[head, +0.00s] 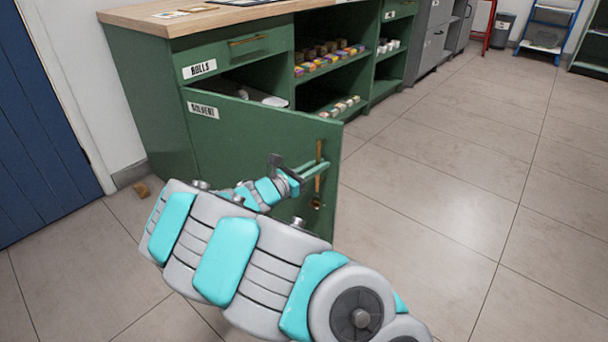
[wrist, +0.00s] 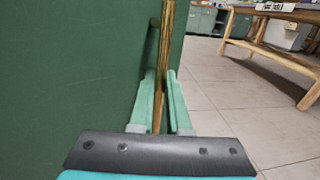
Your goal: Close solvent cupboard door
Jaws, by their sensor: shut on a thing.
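The solvent cupboard door (head: 240,150) is dark green, carries a "SOLVENT" label at its upper left, and stands swung open from the green cabinet. Its upright brass bar handle (head: 319,150) is near the door's free edge. My gripper (head: 316,170) reaches the handle from the left and is shut on it, with one teal finger on each side. In the wrist view the handle (wrist: 166,40) runs between the two fingers (wrist: 163,105), and the door face (wrist: 80,70) fills the left.
The green cabinet (head: 150,100) has a "ROLLS" drawer (head: 230,58) above the opening and open shelves (head: 330,67) with small boxes to the right. The tiled floor (head: 430,190) to the right is clear.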

